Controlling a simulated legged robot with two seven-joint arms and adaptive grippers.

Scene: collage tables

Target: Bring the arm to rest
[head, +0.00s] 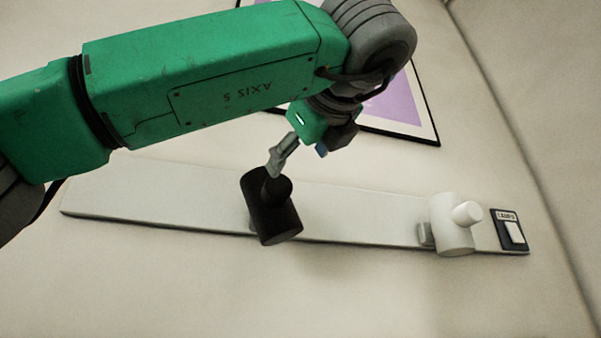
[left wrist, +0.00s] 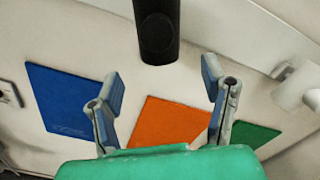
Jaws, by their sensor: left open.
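My left arm (head: 215,75) comes in from the left, green with grey joints. My left gripper (head: 298,154) hangs below its wrist, near a black cylindrical fitting (head: 278,218); one grey finger overlaps the fitting's upper edge in the head view. In the left wrist view my left gripper (left wrist: 162,88) has its two fingers wide apart with nothing between them. The black fitting (left wrist: 157,30) stands beyond the fingertips there; I cannot tell whether a finger touches it. My right gripper is in neither view.
A long white rail (head: 350,207) carries the black fitting, a white cylindrical fitting (head: 453,238) and a labelled switch (head: 514,233). A framed purple picture (head: 403,105) is partly behind my arm. Blue (left wrist: 70,98), orange (left wrist: 168,122) and green (left wrist: 253,135) panels show in the left wrist view.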

